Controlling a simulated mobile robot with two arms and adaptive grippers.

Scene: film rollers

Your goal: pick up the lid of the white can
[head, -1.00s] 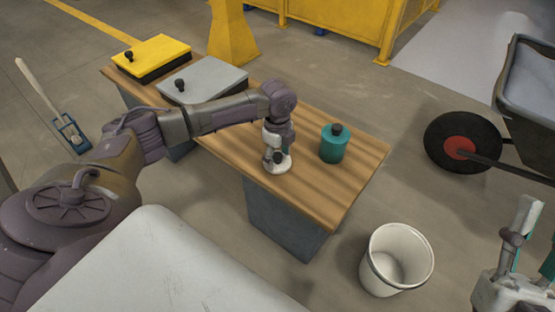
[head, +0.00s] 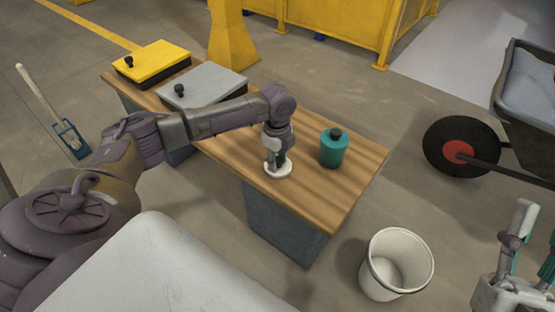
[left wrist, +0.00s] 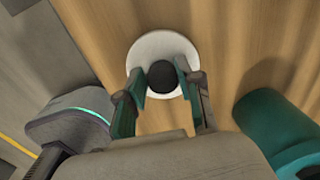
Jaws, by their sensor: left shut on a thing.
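The white can's lid (left wrist: 152,46) is a white disc with a black knob (left wrist: 163,77) in its middle, at the top centre of the left wrist view. In the head view the white can (head: 284,172) shows only as a low white round shape on the wooden table, mostly covered by my left gripper (head: 277,162). My left gripper points down, with its two fingers (left wrist: 161,87) shut on the knob. I cannot tell whether the lid is apart from the can. My right gripper (head: 535,240), at the lower right edge, is empty with its fingers apart, partly cut off.
A teal can (head: 333,148) with a dark knob stands right of the white one. A grey box (head: 205,80) and a yellow box (head: 155,62) are at the table's far left. A white bucket (head: 398,262) stands on the floor, and a wheelbarrow (head: 530,90) at the right.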

